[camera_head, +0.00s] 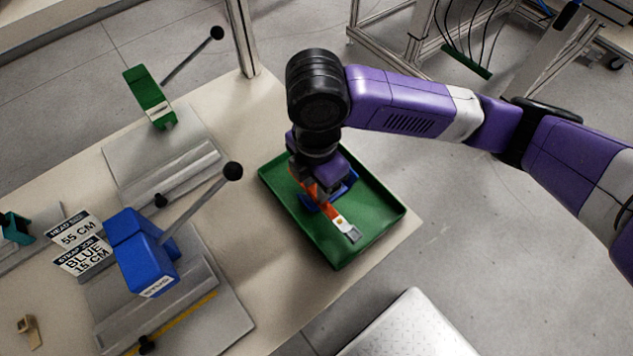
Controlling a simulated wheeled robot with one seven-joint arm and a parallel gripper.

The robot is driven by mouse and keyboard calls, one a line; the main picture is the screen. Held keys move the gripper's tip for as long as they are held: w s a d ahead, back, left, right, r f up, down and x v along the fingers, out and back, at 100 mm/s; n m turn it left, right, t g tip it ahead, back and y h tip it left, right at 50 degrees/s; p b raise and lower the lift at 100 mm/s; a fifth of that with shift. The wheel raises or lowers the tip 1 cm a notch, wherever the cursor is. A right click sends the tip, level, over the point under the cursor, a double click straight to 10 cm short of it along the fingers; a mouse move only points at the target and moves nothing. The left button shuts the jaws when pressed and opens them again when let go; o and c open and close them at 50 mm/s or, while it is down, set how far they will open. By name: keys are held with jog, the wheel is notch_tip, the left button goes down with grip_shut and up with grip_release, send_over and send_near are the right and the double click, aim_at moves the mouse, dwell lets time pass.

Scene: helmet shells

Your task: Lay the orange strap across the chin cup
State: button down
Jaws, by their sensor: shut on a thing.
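The orange strap (326,205) shows just below my gripper, over the green tray. Its lower right end carries a white patch and a small metal-grey piece. My gripper (317,196) points down over the tray and is shut on the orange strap; the fingertips are mostly hidden by my wrist. A blue piece (347,187) shows beside and partly under my gripper, within the tray. Most of it is covered, so I cannot tell whether it is the chin cup. I cannot clearly make out a chin cup elsewhere.
The green tray (388,228) stands at the table's right edge. Left of it, a blue block fixture (147,262) with a lever stands on a grey plate, with printed labels (80,240) beside it. A green fixture (150,96) stands behind. Bare table lies between.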

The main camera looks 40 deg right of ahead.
jog(key=shift+f+b, duration=0.3)
jog(key=shift+f, duration=0.05)
jog(key=shift+f, duration=0.25)
jog(key=c, duration=1.1)
grip_release()
jog(key=shift+r, duration=0.1)
jog(key=shift+c, duration=0.2)
notch_tip(320, 180, up, 13)
jog(key=p, duration=0.2)
